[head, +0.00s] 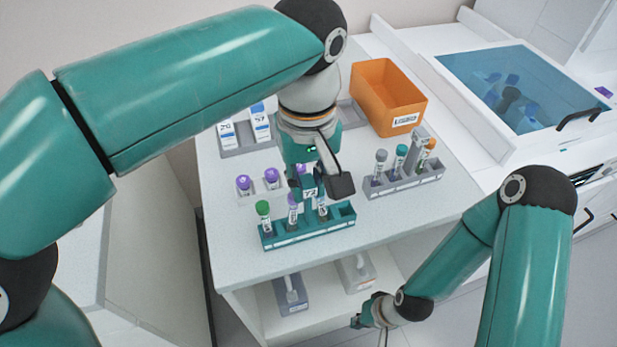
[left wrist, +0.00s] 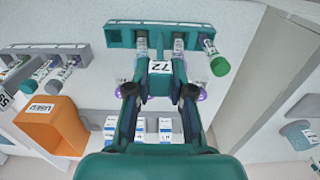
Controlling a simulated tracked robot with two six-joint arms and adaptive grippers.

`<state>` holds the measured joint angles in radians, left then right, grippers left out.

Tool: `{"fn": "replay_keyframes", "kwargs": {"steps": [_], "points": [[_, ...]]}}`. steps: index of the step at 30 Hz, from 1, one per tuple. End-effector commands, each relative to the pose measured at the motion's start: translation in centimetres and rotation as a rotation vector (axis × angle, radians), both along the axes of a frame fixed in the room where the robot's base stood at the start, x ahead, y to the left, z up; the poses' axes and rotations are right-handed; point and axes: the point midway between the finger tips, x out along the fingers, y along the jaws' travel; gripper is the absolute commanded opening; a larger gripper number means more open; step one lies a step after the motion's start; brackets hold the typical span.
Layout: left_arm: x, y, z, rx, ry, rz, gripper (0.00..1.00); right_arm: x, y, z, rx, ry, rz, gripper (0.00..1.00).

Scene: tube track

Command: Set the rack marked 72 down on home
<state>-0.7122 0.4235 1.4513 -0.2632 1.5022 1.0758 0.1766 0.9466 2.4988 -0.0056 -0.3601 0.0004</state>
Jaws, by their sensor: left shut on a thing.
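The teal rack marked 72 (head: 290,240) is at the front of the white counter (head: 235,270). It holds several tubes, one with a green cap (head: 263,207). My left gripper (head: 310,184) is shut on its upright handle. In the left wrist view the "72" label shows on the handle (left wrist: 160,67), between the fingers of my left gripper (left wrist: 160,90). I cannot tell whether the rack touches the counter or hangs just above it. No mark reading home can be made out. My right gripper (head: 370,318) is low, in front of the lower shelf, away from the rack; its jaws are too small to read.
A grey rack with tubes (head: 405,183) stands to the right. An orange bin (head: 385,100) is behind it. White boxes (head: 262,124) stand at the back left. Purple-capped tubes (head: 244,184) stand behind the rack. A blue-lidded basin (head: 515,85) is at the far right.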

Motion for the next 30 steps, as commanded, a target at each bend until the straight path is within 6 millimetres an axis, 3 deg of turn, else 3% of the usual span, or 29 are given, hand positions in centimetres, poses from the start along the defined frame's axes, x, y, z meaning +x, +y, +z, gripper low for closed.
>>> {"fn": "replay_keyframes", "kwargs": {"steps": [8,9,14,30], "points": [[0.0,-0.01,-0.17,0.0,0.0,0.0,0.0,0.0,0.0,-0.03,0.0,0.0,0.0,0.0],[0.0,-0.01,-0.17,0.0,0.0,0.0,0.23,0.0,0.0,-0.03,0.0,0.0,0.0,0.0],[0.0,-0.02,-0.17,0.0,0.0,-0.001,0.5,0.0,0.0,-0.03,0.0,0.0,0.0,0.0],[-0.01,-0.04,-0.2,0.001,0.0,-0.001,0.51,0.0,-0.01,-0.04,0.0,0.0,0.0,0.0]]}}
